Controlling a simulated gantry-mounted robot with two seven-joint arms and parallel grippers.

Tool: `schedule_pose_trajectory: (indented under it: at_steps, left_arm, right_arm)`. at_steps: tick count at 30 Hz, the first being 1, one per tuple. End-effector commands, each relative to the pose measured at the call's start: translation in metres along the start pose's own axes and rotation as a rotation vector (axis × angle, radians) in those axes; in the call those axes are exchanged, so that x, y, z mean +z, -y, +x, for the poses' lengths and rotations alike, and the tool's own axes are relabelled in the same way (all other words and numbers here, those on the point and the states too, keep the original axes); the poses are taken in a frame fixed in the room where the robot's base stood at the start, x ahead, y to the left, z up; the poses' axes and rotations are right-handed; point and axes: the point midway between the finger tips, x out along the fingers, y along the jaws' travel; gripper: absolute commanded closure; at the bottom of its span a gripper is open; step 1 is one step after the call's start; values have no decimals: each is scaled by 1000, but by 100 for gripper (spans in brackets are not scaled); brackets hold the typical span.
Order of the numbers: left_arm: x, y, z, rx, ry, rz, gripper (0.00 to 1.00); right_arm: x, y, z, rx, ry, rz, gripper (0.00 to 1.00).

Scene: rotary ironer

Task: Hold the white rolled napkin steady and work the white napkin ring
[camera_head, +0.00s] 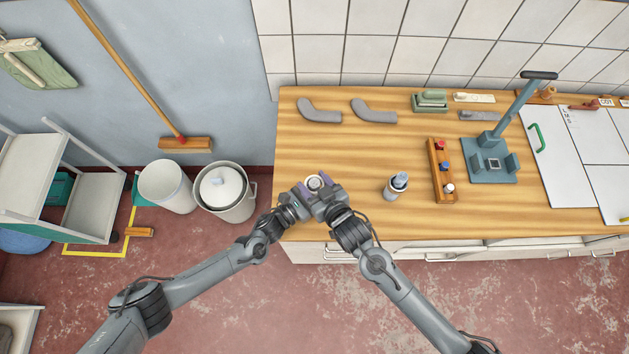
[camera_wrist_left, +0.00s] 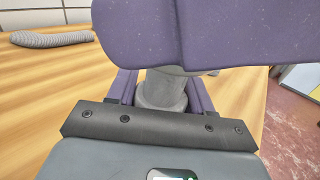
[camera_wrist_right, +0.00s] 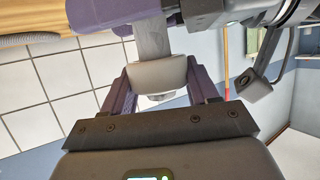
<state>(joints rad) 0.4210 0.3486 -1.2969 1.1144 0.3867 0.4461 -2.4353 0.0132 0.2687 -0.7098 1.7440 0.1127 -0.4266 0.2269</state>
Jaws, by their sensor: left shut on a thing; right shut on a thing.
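My two grippers meet over the counter's front left corner, close around one small pale round piece in the head view. In the right wrist view the white napkin ring (camera_wrist_right: 158,75) is a broad pale band between the purple fingers of my right gripper (camera_head: 324,190), which is shut on it. The rolled napkin (camera_wrist_right: 152,42) shows as a narrower grey-white stem in line with the ring. My left gripper (camera_head: 303,195) is shut on the napkin, whose pale cylinder (camera_wrist_left: 162,90) shows between its fingers. The other gripper's purple fingers cover part of it. I cannot tell whether ring and napkin are joined.
The wooden counter (camera_head: 330,150) carries two grey curved pieces (camera_head: 320,111), a small grey-topped container (camera_head: 395,186), a wooden rack (camera_head: 441,170) and a blue-grey lever press (camera_head: 490,160). A white bucket (camera_head: 166,187) and a lidded pot (camera_head: 226,192) stand on the floor left of it.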

Motion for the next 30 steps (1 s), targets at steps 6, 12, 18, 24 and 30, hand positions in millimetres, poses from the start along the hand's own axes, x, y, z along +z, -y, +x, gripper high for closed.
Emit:
schedule_pose_trajectory:
  at_steps: [6, 12, 18, 24, 30]
  left_arm:
    - [0, 0, 0, 0, 0, 0, 64]
    - [0, 0, 0, 0, 0, 0, 64]
    - [0, 0, 0, 0, 0, 0, 64]
    - [0, 0, 0, 0, 0, 0, 64]
    - [0, 0, 0, 0, 0, 0, 64]
  right_arm:
    - [2, 0, 1, 0, 1, 0, 70]
    - [2, 0, 0, 0, 1, 0, 70]
    - [2, 0, 0, 0, 0, 0, 14]
    - [2, 0, 0, 0, 1, 0, 11]
    - [2, 0, 0, 0, 1, 0, 0]
